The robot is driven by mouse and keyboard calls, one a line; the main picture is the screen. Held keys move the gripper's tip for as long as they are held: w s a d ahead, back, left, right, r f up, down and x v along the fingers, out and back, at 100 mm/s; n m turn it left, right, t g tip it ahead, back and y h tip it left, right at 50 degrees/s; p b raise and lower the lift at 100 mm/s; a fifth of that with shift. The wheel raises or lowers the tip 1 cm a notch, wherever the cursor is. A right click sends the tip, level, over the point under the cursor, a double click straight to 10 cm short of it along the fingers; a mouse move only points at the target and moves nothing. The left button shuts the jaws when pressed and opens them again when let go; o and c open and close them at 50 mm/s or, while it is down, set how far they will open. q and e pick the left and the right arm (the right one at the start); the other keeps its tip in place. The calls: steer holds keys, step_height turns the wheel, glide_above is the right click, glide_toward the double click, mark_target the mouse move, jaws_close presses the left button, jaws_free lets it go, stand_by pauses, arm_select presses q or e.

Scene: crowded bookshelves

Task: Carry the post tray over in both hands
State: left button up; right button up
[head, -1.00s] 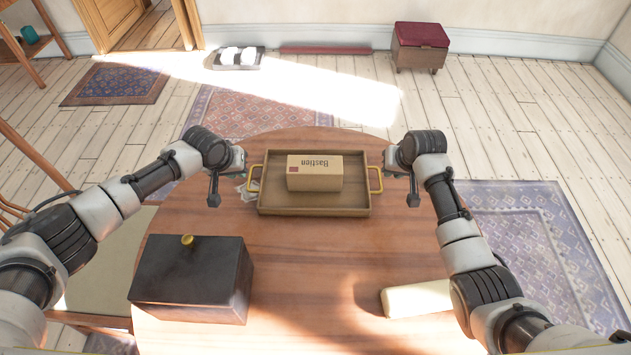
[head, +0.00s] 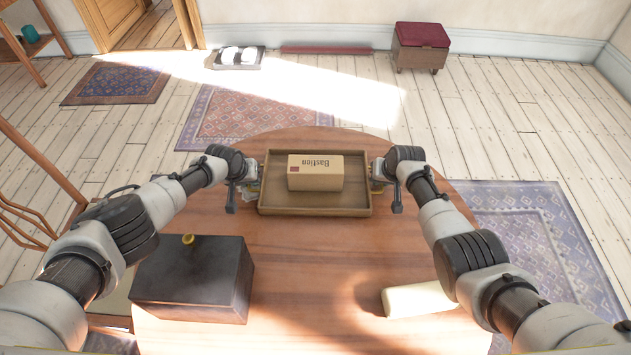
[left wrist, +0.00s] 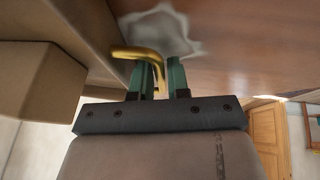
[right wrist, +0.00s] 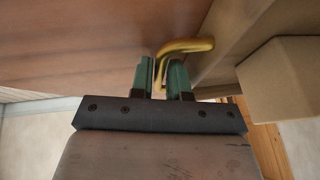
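The post tray (head: 315,211), a shallow wooden tray with a brass handle at each end, lies flat on the round table. A cardboard parcel (head: 315,180) marked "Bastien" sits in it. My left gripper (head: 252,188) is at the tray's left end; in the left wrist view its fingers (left wrist: 160,80) close around the left brass handle (left wrist: 138,53). My right gripper (head: 378,186) is at the right end; in the right wrist view its fingers (right wrist: 160,80) close around the right brass handle (right wrist: 188,45). In the head view my grippers largely hide both handles.
A dark box (head: 192,280) with a brass knob stands at the table's front left. A cream roll-like object (head: 417,299) lies at the front right, by my right arm. The table (head: 310,270) is bare between them. A chair (head: 40,200) stands at the left.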

arm_select(q)
jaws_close()
arm_select(e)
jaws_close()
arm_select(q)
steer(key=shift+w+r, duration=0.1)
steer(key=shift+r, duration=0.05)
arm_select(e)
steer(key=shift+r, duration=0.15)
